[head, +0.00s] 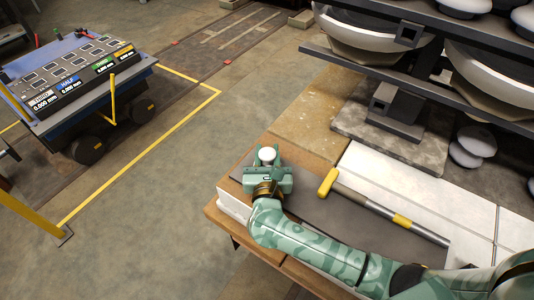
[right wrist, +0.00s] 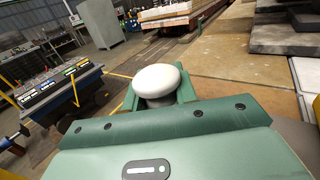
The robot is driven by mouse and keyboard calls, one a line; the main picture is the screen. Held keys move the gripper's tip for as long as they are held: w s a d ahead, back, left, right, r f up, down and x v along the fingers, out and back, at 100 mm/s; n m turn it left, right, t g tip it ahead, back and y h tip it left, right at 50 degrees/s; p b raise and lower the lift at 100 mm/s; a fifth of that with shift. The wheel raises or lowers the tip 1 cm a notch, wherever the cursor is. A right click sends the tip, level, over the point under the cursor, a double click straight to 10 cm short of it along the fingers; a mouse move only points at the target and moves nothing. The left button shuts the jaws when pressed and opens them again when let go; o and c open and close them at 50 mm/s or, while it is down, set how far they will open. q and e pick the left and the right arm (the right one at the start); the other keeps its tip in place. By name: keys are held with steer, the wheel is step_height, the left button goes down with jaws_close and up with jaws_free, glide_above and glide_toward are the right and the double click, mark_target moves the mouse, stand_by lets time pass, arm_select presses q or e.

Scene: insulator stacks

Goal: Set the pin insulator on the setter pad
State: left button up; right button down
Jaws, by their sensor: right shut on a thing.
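The pin insulator (head: 267,154) shows as a white rounded cap at my right gripper (head: 267,172), near the left end of the bench. In the right wrist view the insulator (right wrist: 157,79) has a smooth white domed top and a greyer body below it. My right gripper is shut on it, with the cap above the green jaws. Its lower end is hidden, so I cannot tell whether it touches anything below. I cannot tell for sure which surface is the setter pad. My left gripper is not in view.
A yellow-headed tool (head: 328,182) with a long handle lies on a dark grey mat (head: 335,214), right of my gripper. White slabs (head: 385,176) lie behind it. A dark rack (head: 445,70) with large bowl-shaped pieces stands at the upper right. A labelled cart (head: 85,80) stands left.

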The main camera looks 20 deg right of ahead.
steer(key=c, duration=1.1)
jaws_free()
steer(key=shift+r, duration=0.25)
steer(key=p+v, duration=0.1)
steer(key=v, duration=1.1)
steer(key=shift+f+p, duration=0.1)
steer(key=shift+p, duration=0.2)
